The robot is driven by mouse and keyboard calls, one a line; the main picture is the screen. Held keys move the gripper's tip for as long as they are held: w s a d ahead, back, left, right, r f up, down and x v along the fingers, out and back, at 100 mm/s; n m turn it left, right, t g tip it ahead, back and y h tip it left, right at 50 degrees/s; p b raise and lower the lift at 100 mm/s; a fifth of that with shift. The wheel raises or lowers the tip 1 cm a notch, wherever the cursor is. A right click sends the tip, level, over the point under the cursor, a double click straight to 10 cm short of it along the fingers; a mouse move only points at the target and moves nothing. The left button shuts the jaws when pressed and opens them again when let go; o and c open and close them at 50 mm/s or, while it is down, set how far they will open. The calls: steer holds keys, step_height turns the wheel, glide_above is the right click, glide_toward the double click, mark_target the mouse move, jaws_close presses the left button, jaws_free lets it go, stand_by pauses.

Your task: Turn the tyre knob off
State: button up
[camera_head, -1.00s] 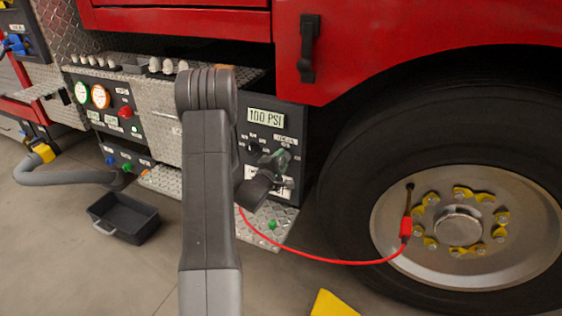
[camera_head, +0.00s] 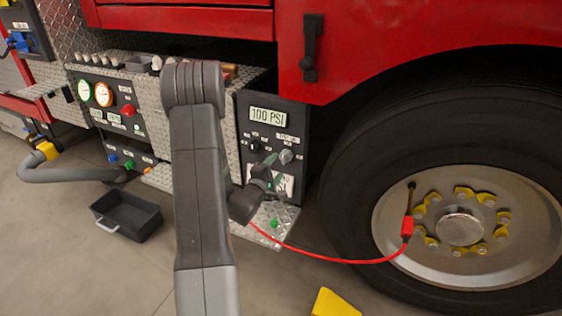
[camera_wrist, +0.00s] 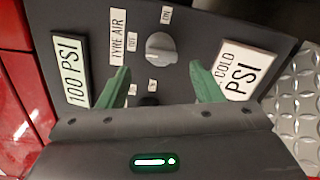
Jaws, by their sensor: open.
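The tyre knob is a round grey knob (camera_head: 286,156) on the dark panel (camera_head: 300,120), under a white label. In the wrist view the knob (camera_wrist: 160,47) sits beside the TYRE AIR label (camera_wrist: 117,36), with small ON and OFF labels near it. Which way it points is too small to tell. My gripper (camera_head: 272,174) is in front of the panel, just below and left of the knob in the head view. In the wrist view its green fingers (camera_wrist: 161,84) are apart and empty, with the knob beyond the gap, not between the tips.
A dark knob (camera_head: 254,146) is left of the tyre knob; a 100 PSI display (camera_head: 267,117) is above. A COLD PSI plate (camera_wrist: 243,70) is near one finger. A red hose (camera_head: 330,261) runs to the wheel (camera_head: 480,265). A black bin (camera_head: 126,215) stands on the floor.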

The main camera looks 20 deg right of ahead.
mark_target(282, 160)
steer(key=v, duration=0.7)
steer(key=shift+s+a, duration=0.2)
steer(key=x, duration=1.3)
steer(key=shift+w+d+b, duration=0.25)
steer(key=shift+w+b, duration=0.05)
steer(key=shift+b, duration=0.05)
